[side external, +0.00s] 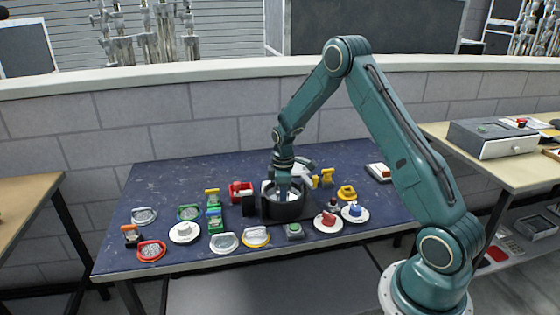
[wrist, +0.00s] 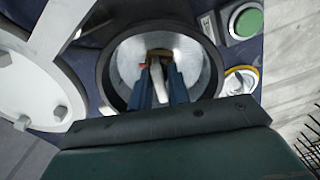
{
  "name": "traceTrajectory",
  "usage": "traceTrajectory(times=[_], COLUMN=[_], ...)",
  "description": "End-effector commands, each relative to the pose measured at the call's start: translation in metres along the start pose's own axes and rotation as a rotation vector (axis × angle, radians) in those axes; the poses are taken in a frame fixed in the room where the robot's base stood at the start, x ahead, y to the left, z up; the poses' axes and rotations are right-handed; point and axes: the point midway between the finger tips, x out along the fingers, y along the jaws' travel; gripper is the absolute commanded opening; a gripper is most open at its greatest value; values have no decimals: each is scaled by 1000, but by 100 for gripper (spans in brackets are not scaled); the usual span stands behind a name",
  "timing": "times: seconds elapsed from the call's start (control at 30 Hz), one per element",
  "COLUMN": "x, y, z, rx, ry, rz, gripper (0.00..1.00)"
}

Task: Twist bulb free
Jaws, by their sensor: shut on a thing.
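My gripper (wrist: 162,92) reaches down into a round, dark-rimmed holder (wrist: 110,84) with a bright metallic inside. In the wrist view its two blue fingers are shut on a pale, whitish piece, which looks like the bulb (wrist: 170,80). The bulb's lower part and its seat are hidden by the fingers and shadow. In the side view my gripper (side external: 284,190) points straight down into the same black holder (side external: 288,210) on the blue table. The bulb cannot be made out there.
The blue table (side external: 160,190) carries several small coloured fixtures around the holder. A green button box (side external: 294,231) stands in front of it, and a red piece (side external: 240,190) is to its left. A large white flanged part (wrist: 35,85) lies close beside the holder. The table's back left is clear.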

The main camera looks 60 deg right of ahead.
Motion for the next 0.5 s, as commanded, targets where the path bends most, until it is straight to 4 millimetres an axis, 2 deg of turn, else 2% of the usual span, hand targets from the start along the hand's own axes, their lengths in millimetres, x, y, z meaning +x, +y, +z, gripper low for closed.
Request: traceTrajectory(times=[0.17, 0.5], x=[0, 0], y=[0, 0], z=[0, 0], rx=[-22, -189], ry=[0, 0], rz=[0, 0], gripper=[0, 0])
